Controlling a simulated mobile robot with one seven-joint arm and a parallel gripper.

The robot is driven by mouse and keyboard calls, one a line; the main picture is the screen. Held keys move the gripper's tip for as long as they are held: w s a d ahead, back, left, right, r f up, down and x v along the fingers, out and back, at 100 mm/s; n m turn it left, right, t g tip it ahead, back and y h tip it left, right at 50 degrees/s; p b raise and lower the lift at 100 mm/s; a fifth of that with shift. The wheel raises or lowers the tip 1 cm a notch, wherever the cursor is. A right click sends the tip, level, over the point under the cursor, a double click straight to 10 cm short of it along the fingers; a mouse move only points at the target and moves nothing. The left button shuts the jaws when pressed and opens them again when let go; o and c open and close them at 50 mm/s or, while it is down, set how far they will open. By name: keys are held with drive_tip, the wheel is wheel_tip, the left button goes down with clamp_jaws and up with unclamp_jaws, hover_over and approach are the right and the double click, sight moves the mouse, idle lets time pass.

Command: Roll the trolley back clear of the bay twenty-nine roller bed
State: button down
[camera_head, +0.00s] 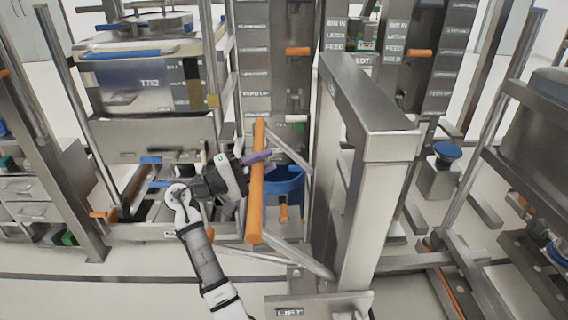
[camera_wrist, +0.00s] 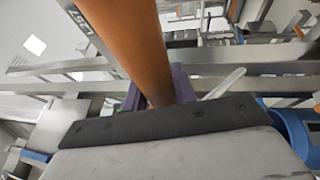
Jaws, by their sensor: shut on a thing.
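My gripper (camera_head: 258,158) is shut on an upright orange handle bar (camera_head: 256,200), about mid-height, in the head view. In the wrist view the purple fingers (camera_wrist: 182,88) close around the orange bar (camera_wrist: 140,45), which runs up and out of the frame. The bar stands in front of a steel frame with slanted braces (camera_head: 285,250), which looks like the trolley; its wheels and the bar's lower joint are hard to make out. No bay number or roller bed can be told for sure.
A tall steel post frame (camera_head: 340,180) stands just right of the bar. A blue round part (camera_head: 285,185) lies behind the bar. Pale floor (camera_head: 150,295) is open at the front left.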

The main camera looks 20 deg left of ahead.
drive_tip(key=shift+s+a+r, duration=0.2)
drive_tip(key=shift+a, duration=0.5)
drive_tip(key=shift+s+a+r, duration=0.15)
drive_tip(key=shift+a, duration=0.55)
drive_tip(key=c, duration=1.1)
unclamp_jaws()
drive_tip(key=shift+f, duration=0.1)
drive_tip(key=shift+s+a+f, duration=0.1)
drive_tip(key=shift+f, duration=0.05)
drive_tip(key=b+v, duration=0.3)
drive_tip(key=v, duration=1)
drive_tip(key=shift+s+a, duration=0.1)
drive_tip(key=shift+a, duration=0.15)
